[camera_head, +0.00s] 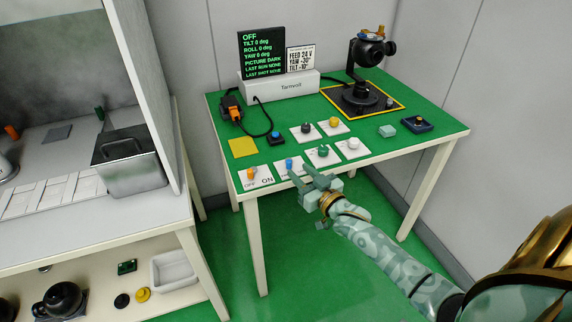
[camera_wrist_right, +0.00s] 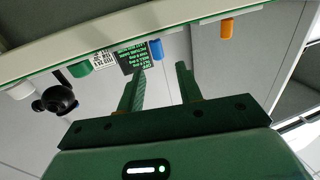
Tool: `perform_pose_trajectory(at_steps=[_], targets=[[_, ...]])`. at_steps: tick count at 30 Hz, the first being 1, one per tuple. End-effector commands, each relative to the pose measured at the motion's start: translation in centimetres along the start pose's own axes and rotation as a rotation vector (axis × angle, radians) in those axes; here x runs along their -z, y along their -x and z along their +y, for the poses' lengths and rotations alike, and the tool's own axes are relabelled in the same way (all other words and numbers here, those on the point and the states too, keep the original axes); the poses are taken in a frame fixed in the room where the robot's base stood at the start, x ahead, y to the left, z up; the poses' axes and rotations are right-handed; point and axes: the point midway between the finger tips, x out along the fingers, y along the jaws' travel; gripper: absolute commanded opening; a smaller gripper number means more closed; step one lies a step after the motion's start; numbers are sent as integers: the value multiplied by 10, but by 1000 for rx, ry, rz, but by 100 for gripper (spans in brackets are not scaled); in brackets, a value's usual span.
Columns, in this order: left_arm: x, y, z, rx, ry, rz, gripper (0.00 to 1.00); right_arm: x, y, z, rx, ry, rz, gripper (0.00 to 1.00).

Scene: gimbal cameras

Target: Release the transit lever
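A black gimbal camera (camera_head: 370,52) stands on a dark plate with a yellow border at the back right of the green table; small brass-coloured parts sit on its top. I cannot tell which part is the transit lever. My right gripper (camera_head: 303,174) is at the table's front edge, close to a blue knob (camera_head: 289,165) on a white card. In the right wrist view my right gripper (camera_wrist_right: 161,68) has its fingers apart with nothing between them; the blue knob (camera_wrist_right: 156,48) shows beyond them. The gimbal camera (camera_wrist_right: 56,100) appears upside down there. My left gripper is out of view.
An orange switch (camera_head: 251,174) and green (camera_head: 323,150), white (camera_head: 352,142), black (camera_head: 306,127) and yellow (camera_head: 333,122) knobs stand nearby. A display (camera_head: 262,54) reads OFF, all angles 0. A bench (camera_head: 100,235) stands left.

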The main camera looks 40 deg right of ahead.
Motion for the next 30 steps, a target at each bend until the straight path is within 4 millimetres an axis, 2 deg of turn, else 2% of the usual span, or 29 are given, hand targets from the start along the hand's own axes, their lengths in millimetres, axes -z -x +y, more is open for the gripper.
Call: perform_pose_trajectory(at_steps=[3,9,14,21,23,25,30], targets=[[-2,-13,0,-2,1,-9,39,-5,-28,0,0,1,-1,36],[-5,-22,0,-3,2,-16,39,-4,-58,0,0,0,-3,36],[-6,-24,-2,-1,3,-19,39,-2,-67,0,-1,-1,-2,36],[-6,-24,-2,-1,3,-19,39,0,-68,0,-1,0,-2,36],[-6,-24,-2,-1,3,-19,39,0,-68,0,-1,0,-2,22],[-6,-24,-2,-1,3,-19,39,0,-68,0,-1,0,-2,2],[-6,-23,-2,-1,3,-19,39,0,-68,0,-4,-1,-1,0]])
